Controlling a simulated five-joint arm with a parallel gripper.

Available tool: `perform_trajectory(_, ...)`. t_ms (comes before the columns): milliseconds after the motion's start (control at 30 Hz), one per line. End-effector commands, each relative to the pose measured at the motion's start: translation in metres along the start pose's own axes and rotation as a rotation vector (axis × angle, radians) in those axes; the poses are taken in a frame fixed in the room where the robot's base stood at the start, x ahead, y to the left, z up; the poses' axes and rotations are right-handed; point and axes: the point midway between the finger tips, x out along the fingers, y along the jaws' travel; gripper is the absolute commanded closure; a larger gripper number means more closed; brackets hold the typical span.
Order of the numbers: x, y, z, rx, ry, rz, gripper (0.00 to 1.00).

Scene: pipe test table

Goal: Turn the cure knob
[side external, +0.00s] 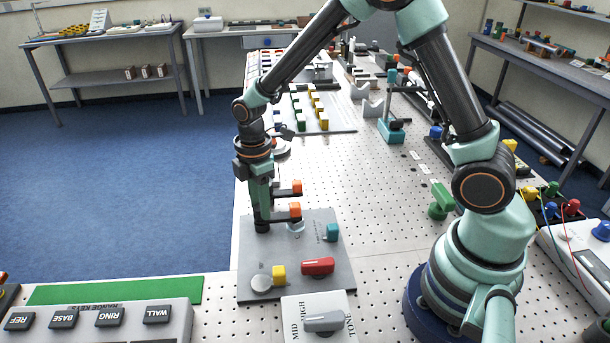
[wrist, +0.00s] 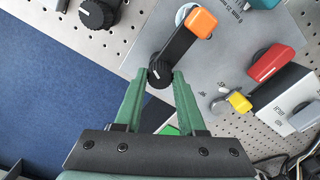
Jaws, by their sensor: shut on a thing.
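My gripper (wrist: 160,76) has its green fingertips closed on either side of a round black knob (wrist: 160,72), touching it. A black lever arm runs from this knob to an orange end (wrist: 202,22). In the side view my gripper (side external: 262,226) points straight down at the left edge of the grey panel (side external: 245,265), and the orange end (side external: 294,210) sticks out to its right. The fingers hide most of the knob there. I cannot read which knob bears the word cure.
The panel also carries a red knob (side external: 318,266), a yellow-ended lever (side external: 279,272) and a teal knob (side external: 332,232). A grey tone knob (side external: 323,322) stands in front. Another orange-ended lever (side external: 295,187) is just behind.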

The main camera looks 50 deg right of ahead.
Motion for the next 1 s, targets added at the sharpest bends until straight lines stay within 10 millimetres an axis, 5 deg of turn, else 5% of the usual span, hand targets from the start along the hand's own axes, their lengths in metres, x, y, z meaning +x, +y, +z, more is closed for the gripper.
perform_trajectory(1000,-0.0019,-0.0005,-0.0004,0.966,0.0,0.0,1.0)
